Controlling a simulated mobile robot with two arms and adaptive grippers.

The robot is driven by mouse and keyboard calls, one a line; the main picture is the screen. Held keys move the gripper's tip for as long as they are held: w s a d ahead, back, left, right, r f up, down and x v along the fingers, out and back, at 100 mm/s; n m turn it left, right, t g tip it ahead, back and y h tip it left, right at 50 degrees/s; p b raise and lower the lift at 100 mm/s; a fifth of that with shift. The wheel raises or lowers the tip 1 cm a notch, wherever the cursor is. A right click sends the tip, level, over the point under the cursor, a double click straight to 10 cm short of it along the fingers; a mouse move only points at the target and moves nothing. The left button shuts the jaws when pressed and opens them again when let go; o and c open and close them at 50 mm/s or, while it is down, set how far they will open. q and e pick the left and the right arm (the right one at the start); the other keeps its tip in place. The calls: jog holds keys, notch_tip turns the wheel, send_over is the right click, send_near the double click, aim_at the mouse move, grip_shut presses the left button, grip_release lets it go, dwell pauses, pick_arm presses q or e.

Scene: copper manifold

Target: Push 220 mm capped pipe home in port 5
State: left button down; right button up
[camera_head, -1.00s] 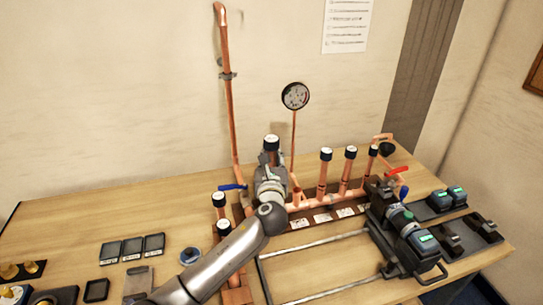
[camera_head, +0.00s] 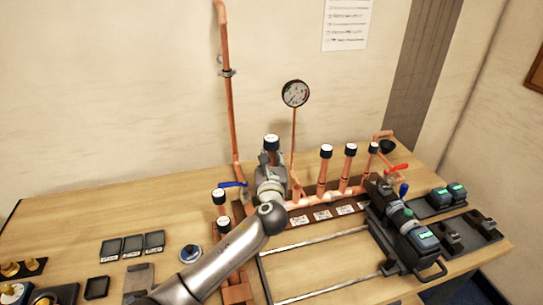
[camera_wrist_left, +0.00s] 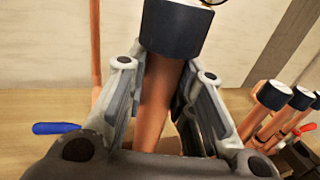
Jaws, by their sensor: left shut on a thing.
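My left gripper (camera_head: 271,168) is at the manifold, its arm coming in from the lower left. In the left wrist view, its two fingers (camera_wrist_left: 165,95) are shut on a copper pipe (camera_wrist_left: 158,100) with a black cap (camera_wrist_left: 180,27). The cap (camera_head: 271,142) stands above the fingers in the head view, and the pipe looks about upright. The pipe's lower end and its port are hidden behind the gripper. The copper manifold (camera_head: 330,200) runs to the right, with several other capped pipes (camera_head: 324,168) standing in it. My right gripper is not in view.
A pressure gauge (camera_head: 295,93) stands just behind the held pipe. A blue-handled valve (camera_head: 233,184) is close on the left, with short capped pipes (camera_head: 219,197) below it. A rail frame (camera_head: 315,245) crosses the front.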

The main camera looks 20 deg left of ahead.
aim_at(271, 143)
pick_arm(q)
jog(key=shift+f, duration=0.75)
jog(key=c, duration=0.7)
grip_release()
jog(key=shift+r, duration=0.15)
jog(key=shift+r, duration=0.1)
notch_tip(271, 143, up, 5)
jog(key=p, duration=0.5)
jog(key=shift+p, duration=0.3)
jog(key=shift+r, duration=0.95)
